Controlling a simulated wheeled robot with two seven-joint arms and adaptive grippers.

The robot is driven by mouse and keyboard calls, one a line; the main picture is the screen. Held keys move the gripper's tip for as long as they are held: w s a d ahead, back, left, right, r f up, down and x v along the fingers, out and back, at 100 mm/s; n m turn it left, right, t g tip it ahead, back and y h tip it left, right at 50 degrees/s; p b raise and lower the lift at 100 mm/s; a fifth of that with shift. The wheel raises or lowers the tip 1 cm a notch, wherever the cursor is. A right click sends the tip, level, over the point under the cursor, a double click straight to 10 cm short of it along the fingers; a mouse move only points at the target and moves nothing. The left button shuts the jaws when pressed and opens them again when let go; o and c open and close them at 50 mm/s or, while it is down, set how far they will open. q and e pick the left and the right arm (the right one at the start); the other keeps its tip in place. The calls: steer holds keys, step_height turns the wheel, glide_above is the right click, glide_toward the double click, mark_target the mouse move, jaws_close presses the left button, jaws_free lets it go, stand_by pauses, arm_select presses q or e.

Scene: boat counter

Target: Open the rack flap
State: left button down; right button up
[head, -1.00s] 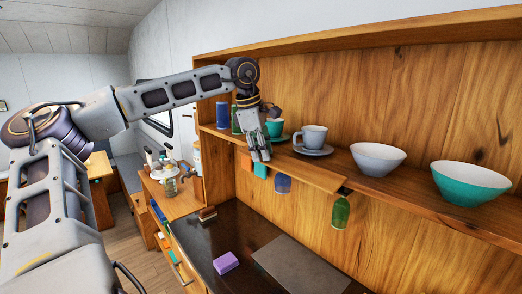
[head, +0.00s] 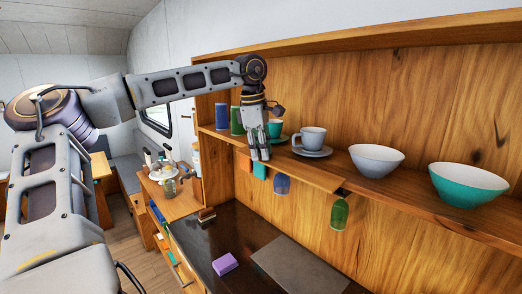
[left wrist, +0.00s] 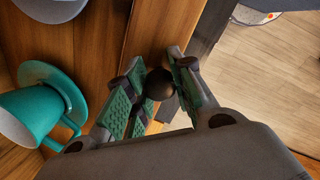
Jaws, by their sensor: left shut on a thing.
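The rack flap (head: 305,174) is a narrow wooden board along the front edge of the shelf, above hanging glasses. In the left wrist view the flap (left wrist: 160,32) carries a round dark knob. My left gripper (head: 260,153) points down at the flap's left part. In the left wrist view its green-padded fingers (left wrist: 156,92) stand on both sides of the knob (left wrist: 159,84) and are shut on it. The knob is hidden by the fingers in the head view. My right gripper is in neither view.
On the shelf (head: 410,200) stand a teal cup (head: 275,128), a grey cup (head: 312,137), a white bowl (head: 376,158) and a teal bowl (head: 468,184). Blue (head: 282,185) and green (head: 340,213) glasses hang below. A purple sponge (head: 225,264) lies on the dark counter.

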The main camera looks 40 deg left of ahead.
arm_select(q)
steer(key=c, duration=1.2)
jaws_free()
steer(key=shift+r, duration=0.1)
steer(key=shift+s+r, duration=0.35)
steer(key=shift+r, duration=1.6)
steer(key=shift+s+r, duration=0.4)
steer(key=shift+r, duration=1.55)
steer(key=shift+s+r, duration=0.35)
steer(key=shift+r, duration=1.6)
